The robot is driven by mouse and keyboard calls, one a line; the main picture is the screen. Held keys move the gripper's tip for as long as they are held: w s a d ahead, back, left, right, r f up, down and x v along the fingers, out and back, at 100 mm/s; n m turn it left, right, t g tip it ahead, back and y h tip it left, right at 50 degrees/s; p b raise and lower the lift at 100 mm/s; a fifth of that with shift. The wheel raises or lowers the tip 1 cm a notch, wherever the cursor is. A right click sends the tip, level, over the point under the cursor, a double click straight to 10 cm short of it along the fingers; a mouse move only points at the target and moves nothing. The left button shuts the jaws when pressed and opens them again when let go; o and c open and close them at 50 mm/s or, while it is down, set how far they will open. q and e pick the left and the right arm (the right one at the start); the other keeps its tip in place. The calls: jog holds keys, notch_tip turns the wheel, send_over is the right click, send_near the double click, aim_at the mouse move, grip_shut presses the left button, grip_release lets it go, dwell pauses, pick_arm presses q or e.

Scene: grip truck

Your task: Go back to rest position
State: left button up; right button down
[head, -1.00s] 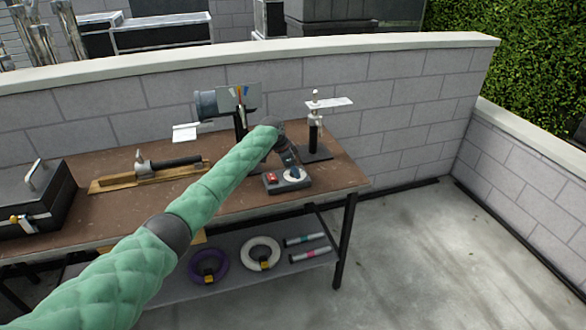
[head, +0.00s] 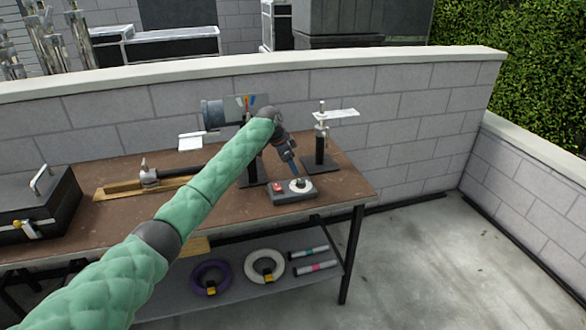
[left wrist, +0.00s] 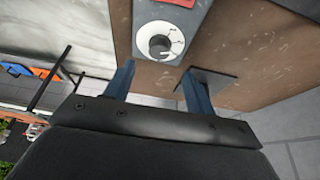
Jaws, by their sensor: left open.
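My left gripper (head: 291,168) hangs over the work table, its blue fingers pointing down. The fingers are apart and nothing shows between them in the left wrist view (left wrist: 158,85). Just beyond the fingertips is a grey control box (head: 280,196) with a red switch (head: 278,187) and a white dial (head: 301,184) with a dark knob. The dial also shows in the left wrist view (left wrist: 161,41), ahead of the open fingers; it appears clear of them. My right gripper is in neither view.
The brown table (head: 235,208) carries a black case (head: 35,205), a wooden board (head: 120,190) with a dark-handled tool, and a stand with a white plate (head: 336,114). A lower shelf (head: 240,290) holds cable coils. A block wall (head: 400,120) stands behind; the floor at right is clear.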

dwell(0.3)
pick_arm(q)
jog(key=s+d+r+n+t+y, duration=0.1)
jog(key=s+r+n+t, duration=0.2)
jog(key=r, duration=0.6)
jog(key=s+d+r+n+t, duration=0.1)
jog(key=s+r+n+t, duration=0.2)
jog(key=r, duration=0.6)
jog(key=s+a+f+n+y, duration=0.1)
jog(key=s+a+f+n, duration=0.35)
jog(key=s+f, duration=1.05)
jog(key=s+a+f+n+y, duration=0.1)
jog(key=s+a+f, duration=0.7)
jog(key=s+f, duration=0.7)
jog(key=s+f+g, duration=0.2)
jog(key=s+f, duration=0.4)
jog(key=s, duration=0.4)
jog(key=s+a+f+g, duration=0.1)
jog(key=s+f+g, duration=0.1)
jog(key=s+f, duration=0.5)
jog(key=s+f+g, duration=0.2)
jog(key=s+f, duration=0.5)
jog(key=s, duration=0.8)
jog(key=shift+s+a+n, duration=0.2)
jog(key=shift+a+n, duration=0.05)
jog(key=shift+n, duration=0.2)
